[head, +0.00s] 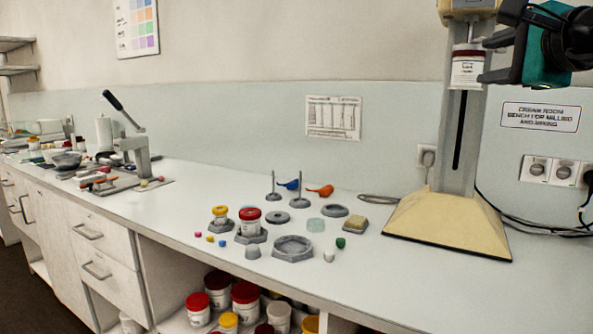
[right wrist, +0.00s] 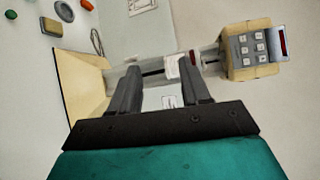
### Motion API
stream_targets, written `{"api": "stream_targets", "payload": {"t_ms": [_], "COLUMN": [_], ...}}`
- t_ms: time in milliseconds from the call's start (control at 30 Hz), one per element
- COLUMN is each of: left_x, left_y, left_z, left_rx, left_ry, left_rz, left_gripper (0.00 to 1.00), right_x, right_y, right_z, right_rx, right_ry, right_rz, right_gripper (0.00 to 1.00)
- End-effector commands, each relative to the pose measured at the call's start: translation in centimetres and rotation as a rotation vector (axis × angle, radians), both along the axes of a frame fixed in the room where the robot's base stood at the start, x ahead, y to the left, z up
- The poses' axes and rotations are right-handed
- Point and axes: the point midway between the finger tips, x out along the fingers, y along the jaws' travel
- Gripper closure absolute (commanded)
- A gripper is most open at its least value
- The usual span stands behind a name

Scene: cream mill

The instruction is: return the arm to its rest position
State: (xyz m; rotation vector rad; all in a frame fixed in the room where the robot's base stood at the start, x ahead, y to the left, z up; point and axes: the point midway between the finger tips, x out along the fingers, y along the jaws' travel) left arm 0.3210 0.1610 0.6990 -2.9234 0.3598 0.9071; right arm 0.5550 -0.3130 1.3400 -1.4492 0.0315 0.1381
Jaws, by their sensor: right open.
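My right gripper (head: 482,60) is at the upper right of the head view, level with a white jar (head: 466,70) with a dark red band. The jar is at the mixer stand's column, just under its head (head: 468,8). The fingers are open, with the tips close to the jar's right side. In the right wrist view the open fingers (right wrist: 160,75) point at the stand, and the white jar (right wrist: 172,68) shows beyond the tips. I cannot tell whether a tip touches the jar. My left gripper is in neither view.
The stand's cream base (head: 450,222) is on the white bench (head: 375,280). Left of it are a red-lidded jar (head: 250,222), a grey hexagonal dish (head: 293,248) and several small items. A lever press (head: 135,150) stands farther left. Cables trail at the right. The bench front is clear.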

Motion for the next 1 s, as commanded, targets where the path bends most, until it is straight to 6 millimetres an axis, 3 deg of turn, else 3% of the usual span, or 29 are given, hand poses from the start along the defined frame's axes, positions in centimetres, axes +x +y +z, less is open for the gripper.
{"api": "stream_targets", "payload": {"t_ms": [100,200,400,500,600,733,867,1000], "left_x": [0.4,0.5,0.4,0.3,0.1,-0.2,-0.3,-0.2], "left_y": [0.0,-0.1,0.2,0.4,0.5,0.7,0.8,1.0], "left_z": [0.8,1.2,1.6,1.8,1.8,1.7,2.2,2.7], "left_rx": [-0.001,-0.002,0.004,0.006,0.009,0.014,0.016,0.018], "left_ry": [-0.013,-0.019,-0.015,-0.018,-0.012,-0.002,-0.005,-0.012], "left_rz": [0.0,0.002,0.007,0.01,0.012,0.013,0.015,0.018], "left_gripper": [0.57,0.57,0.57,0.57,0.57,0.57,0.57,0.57], "right_x": [1.7,1.9,0.0,-1.5,-2.7,-3.7,-4.2,-4.9], "right_y": [5.3,10.0,18.2,20.8,22.3,22.8,21.8,19.8], "right_z": [-5.1,-9.4,-16.6,-19.1,-21.1,-23.8,-27.1,-32.4], "right_rx": [0.147,0.328,0.826,1.117,1.433,1.872,2.333,2.842], "right_ry": [0.114,0.229,0.494,0.628,0.754,0.894,0.99,1.023], "right_rz": [0.186,0.349,0.616,0.696,0.731,0.706,0.595,0.364], "right_gripper": [0.53,0.53,0.53,0.53,0.53,0.53,0.53,0.53]}}
